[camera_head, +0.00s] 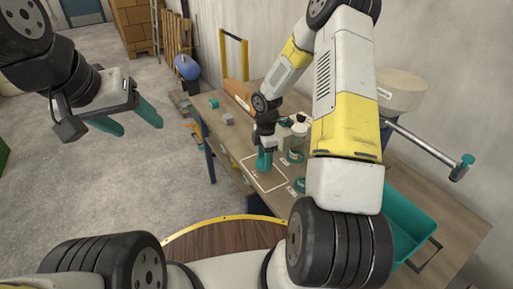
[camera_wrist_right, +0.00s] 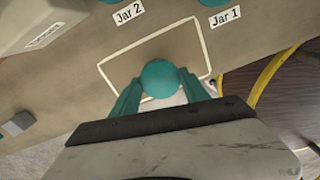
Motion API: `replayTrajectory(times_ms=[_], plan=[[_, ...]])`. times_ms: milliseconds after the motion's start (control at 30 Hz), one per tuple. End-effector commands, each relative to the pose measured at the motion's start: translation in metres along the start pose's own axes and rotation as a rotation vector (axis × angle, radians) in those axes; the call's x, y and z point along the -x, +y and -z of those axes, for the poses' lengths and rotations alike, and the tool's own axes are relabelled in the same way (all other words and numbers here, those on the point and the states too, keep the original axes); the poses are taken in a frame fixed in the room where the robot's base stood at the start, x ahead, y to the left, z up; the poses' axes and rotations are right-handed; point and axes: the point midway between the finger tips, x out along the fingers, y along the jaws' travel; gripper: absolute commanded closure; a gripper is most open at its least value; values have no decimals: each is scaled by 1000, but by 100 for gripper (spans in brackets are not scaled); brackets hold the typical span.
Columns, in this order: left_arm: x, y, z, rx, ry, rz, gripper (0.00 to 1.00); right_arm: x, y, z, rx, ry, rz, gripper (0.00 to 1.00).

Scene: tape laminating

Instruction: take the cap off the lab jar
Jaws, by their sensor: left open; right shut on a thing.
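My right gripper (camera_head: 264,163) is low over the white-outlined square on the table. In the right wrist view its teal fingers (camera_wrist_right: 160,90) are shut on a round teal cap (camera_wrist_right: 159,78), seen from above. The cap hides what is under it, so I cannot tell if a jar is below. Teal round parts show at the top of the wrist view by the labels Jar 2 (camera_wrist_right: 130,11) and Jar 1 (camera_wrist_right: 226,16). My left gripper (camera_head: 139,127) is open and empty, off the table.
The wooden table (camera_head: 226,140) has small teal and grey blocks (camera_head: 227,118) at its left. A teal bin (camera_head: 408,222) is at the right end. A beige box (camera_wrist_right: 38,22) stands at the wrist view's upper left. The floor below my left gripper is clear.

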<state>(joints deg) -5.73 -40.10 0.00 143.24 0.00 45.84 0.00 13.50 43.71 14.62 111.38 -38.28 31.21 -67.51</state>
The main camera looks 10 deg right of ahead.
Motion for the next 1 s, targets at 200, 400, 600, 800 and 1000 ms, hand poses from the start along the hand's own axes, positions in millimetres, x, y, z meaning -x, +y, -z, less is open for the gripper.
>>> replayTrajectory(times_ms=[200,400,600,800,1000], plan=[[0,0,0,0,0,0,35,-10,10,-2,0,1,3,95],[0,0,0,0,0,0,35,-36,10,-2,-1,0,1,95],[0,0,0,0,0,0,35,-36,11,-3,-2,0,-1,95],[0,0,0,0,0,0,35,-38,11,-2,-1,0,-1,35],[0,0,0,0,0,0,35,-38,11,-3,-1,0,-1,25]])
